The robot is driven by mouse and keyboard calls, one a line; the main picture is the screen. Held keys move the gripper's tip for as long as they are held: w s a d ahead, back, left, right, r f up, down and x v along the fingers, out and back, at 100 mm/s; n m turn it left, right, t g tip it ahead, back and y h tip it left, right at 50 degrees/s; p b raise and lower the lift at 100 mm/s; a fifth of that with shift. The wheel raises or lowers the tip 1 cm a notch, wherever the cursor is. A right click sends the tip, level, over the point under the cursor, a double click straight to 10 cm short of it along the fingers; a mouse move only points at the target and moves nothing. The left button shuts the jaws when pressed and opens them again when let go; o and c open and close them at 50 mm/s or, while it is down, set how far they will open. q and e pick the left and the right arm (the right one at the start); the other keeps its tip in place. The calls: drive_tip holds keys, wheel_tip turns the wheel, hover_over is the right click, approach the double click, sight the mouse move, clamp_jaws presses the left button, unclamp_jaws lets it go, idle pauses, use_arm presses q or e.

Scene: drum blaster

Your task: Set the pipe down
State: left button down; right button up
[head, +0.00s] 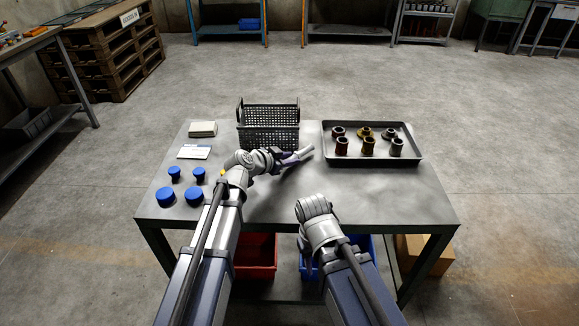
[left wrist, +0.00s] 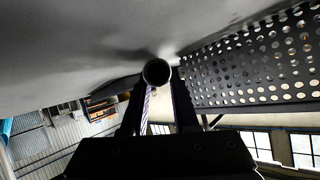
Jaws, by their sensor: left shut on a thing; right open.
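The pipe (left wrist: 157,72) shows end-on as a round, hollow grey tube in the left wrist view. My left gripper (left wrist: 156,88) is shut on it, with dark fingers on both sides. Whether the pipe touches the tabletop cannot be told. My right gripper (head: 307,262) is open, mostly hidden by its own wrist, at the table's front edge.
A dark perforated basket (head: 268,127) stands at the back; its wall (left wrist: 250,65) is close in the left wrist view. A tray (head: 372,160) with several flanged fittings is at right. Several blue knobs (head: 166,196) stand at left. The right front tabletop is bare.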

use_arm(q)
drive_tip(key=shift+f, duration=0.25)
use_arm(e)
drive_tip(key=shift+f, duration=0.25)
use_arm(q)
drive_tip(key=shift+f, duration=0.2)
drive_tip(key=c, duration=0.9)
unclamp_jaws()
drive_tip(key=shift+c, duration=0.2)
use_arm(e)
drive_tip(key=shift+f, duration=0.15)
use_arm(q)
drive_tip(key=shift+r, duration=0.1)
drive_tip(key=shift+r, duration=0.2)
drive_tip(key=p+v, duration=0.5)
drive_tip(key=v, duration=0.5)
drive_tip(key=shift+s+a+r, duration=0.2)
drive_tip(key=shift+s, duration=0.05)
drive_tip(key=shift+s+a+r+p, duration=0.2)
drive_tip(key=shift+s+a+p, duration=0.15)
drive_tip(key=shift+s+p, duration=0.1)
use_arm(e)
wheel_tip(320, 180, up, 6)
drive_tip(key=shift+o, duration=0.3)
